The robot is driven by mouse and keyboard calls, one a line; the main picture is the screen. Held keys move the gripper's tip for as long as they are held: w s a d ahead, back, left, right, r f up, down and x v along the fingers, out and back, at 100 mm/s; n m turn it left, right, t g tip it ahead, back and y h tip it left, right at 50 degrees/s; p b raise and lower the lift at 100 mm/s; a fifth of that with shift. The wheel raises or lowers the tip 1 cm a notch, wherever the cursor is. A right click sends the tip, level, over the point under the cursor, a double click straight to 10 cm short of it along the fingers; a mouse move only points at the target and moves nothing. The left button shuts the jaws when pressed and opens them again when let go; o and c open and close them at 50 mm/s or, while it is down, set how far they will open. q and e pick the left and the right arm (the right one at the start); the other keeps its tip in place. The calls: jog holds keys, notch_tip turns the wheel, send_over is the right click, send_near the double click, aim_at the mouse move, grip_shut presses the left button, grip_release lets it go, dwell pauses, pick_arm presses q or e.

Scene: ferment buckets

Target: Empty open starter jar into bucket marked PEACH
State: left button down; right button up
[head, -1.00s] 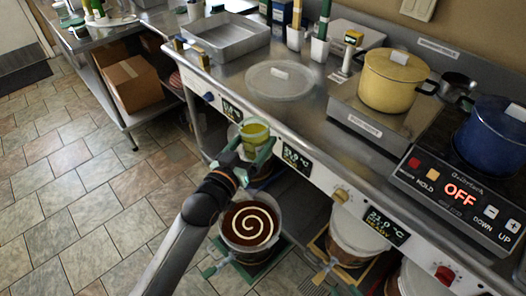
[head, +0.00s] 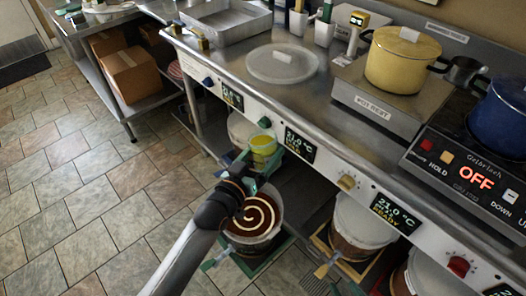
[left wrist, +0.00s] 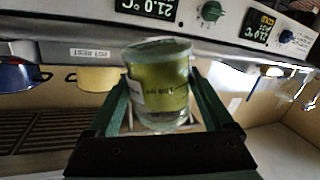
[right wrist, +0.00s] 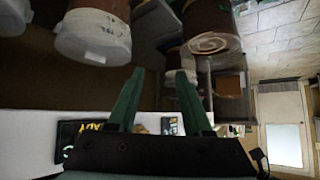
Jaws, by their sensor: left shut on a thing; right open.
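My left gripper (head: 250,172) is shut on the starter jar (head: 264,148), a clear jar with yellow-green contents and a label. The jar looks roughly upright in the head view and also fills the middle of the left wrist view (left wrist: 160,82). Below and in front of it on the floor stands an open bucket (head: 255,243) of dark brown contents with a cream spiral, partly hidden by my left arm. I see no readable PEACH mark on it. My right gripper (right wrist: 155,85) is open and empty in the right wrist view; it is outside the head view.
Lidded buckets (head: 362,222) stand under the counter (head: 215,65), including one behind the jar (head: 240,130). The counter holds a metal tray (head: 228,20), a clear round lid (head: 283,65), a yellow pot (head: 400,62) and a blue pot (head: 500,120). The tiled floor at left is clear.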

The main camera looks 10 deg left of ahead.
pick_arm(q)
notch_tip(320, 180, down, 3)
jog(key=shift+b, duration=1.2)
notch_tip(320, 180, down, 3)
jog(key=b, duration=0.3)
jog(key=shift+n, duration=0.3)
pick_arm(e)
jog(key=shift+n+y, duration=0.3)
jog(key=shift+y, duration=0.1)
jog(key=a+f, duration=0.1)
jog(key=w+a+f, duration=0.1)
jog(key=f, duration=0.1)
jog(key=shift+w+a+f, duration=0.2)
jog(key=shift+a+f, duration=0.05)
jog(key=shift+a, duration=0.1)
